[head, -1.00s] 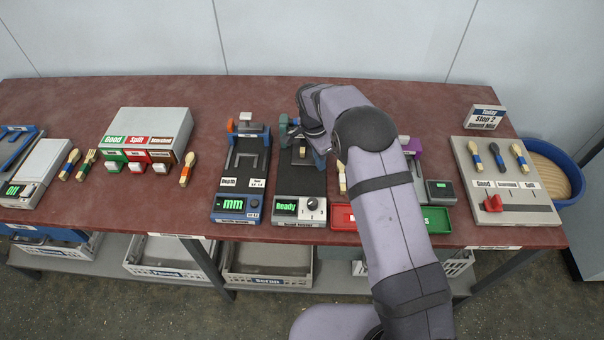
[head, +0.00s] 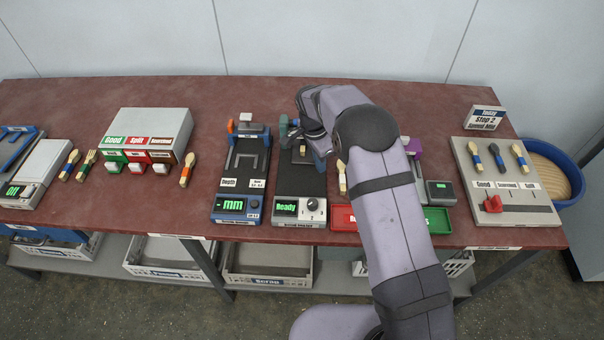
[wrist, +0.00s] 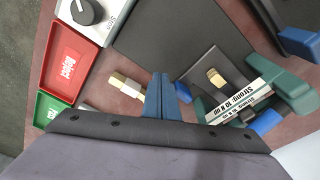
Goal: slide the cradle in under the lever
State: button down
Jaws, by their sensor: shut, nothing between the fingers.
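The press station with the "Ready" display (head: 285,208) stands at the middle of the bench. Its cradle, a dark grey plate (wrist: 203,66) with a small tan block (wrist: 216,77) on it, lies on the dark bed beside the green lever part (wrist: 285,85). The tan block also shows in the head view (head: 303,151). My gripper (wrist: 160,82) is shut and empty, its blue fingers beside the bed's edge, apart from the cradle. In the head view my wrist hides much of the press's right side. How far the cradle is under the lever cannot be told.
A wooden spoon (wrist: 126,85) lies just left of my fingers in the wrist view. The red Reject tray (wrist: 68,62) and green tray (wrist: 48,110) are close by. A blue depth gauge (head: 238,205) stands left of the press. Bare bench lies behind.

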notch_tip(320, 180, up, 7)
jog(key=p, duration=0.4)
dwell(0.4)
jog(key=shift+f, duration=0.1)
jog(key=s+d+r+n, duration=0.3)
jog(key=s+d+r, duration=0.1)
jog(key=s, duration=0.2)
jog(key=s+d+r+n, duration=0.3)
jog(key=s+d, duration=0.1)
jog(key=s, duration=0.2)
jog(key=s+d+n, duration=0.2)
jog(key=s+n, duration=0.1)
jog(key=s, duration=0.6)
jog(key=s+d+n+g+y, duration=0.1)
jog(key=s+d+n, duration=0.1)
jog(key=s, duration=0.7)
jog(key=shift+s+d+r+n+y, duration=0.15)
jog(key=shift+s+d+n+y, duration=0.15)
jog(key=shift+n, duration=0.2)
dwell(1.4)
